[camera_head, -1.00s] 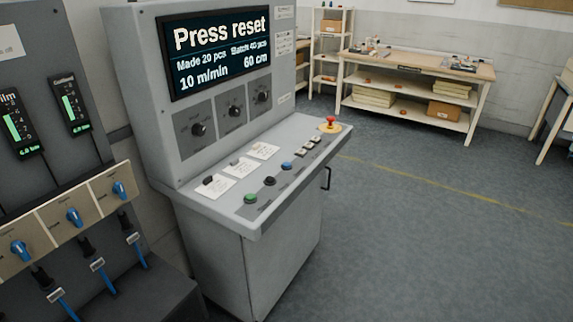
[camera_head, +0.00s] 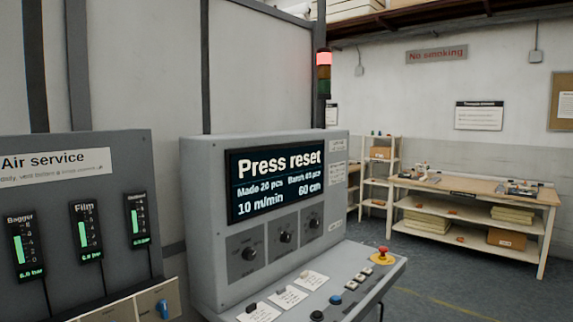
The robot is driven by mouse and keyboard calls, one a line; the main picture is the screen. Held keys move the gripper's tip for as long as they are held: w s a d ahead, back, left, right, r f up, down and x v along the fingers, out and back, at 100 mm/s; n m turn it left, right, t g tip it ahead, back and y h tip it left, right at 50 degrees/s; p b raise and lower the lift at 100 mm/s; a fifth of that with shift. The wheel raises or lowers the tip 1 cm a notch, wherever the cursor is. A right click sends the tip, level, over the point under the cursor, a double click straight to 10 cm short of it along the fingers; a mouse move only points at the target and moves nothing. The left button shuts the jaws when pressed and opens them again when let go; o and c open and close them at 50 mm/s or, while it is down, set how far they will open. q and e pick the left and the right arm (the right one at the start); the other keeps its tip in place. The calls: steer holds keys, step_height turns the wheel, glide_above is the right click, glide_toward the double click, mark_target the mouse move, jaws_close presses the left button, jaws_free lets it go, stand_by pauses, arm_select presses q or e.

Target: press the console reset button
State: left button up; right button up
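The grey console (camera_head: 205,225) stands at the middle of the head view. Its screen (camera_head: 277,182) reads "Press reset", "Made 20 pcs" and "10 m/min 60 cm". On its sloping desk a blue button (camera_head: 336,299) and a black button (camera_head: 317,315) show, with small light switches (camera_head: 359,277) farther along. A red mushroom button on a yellow base (camera_head: 383,255) is at the far end. The near end of the desk is cut off by the lower picture edge. I cannot read which button is the reset. Neither gripper is in view.
A grey air service panel (camera_head: 110,230) with several gauges stands at the left. A stack light (camera_head: 323,72) glows red above the console. A workbench (camera_head: 470,198) and a shelf (camera_head: 378,180) stand at the back right. Grey floor (camera_head: 430,295) is open at the lower right.

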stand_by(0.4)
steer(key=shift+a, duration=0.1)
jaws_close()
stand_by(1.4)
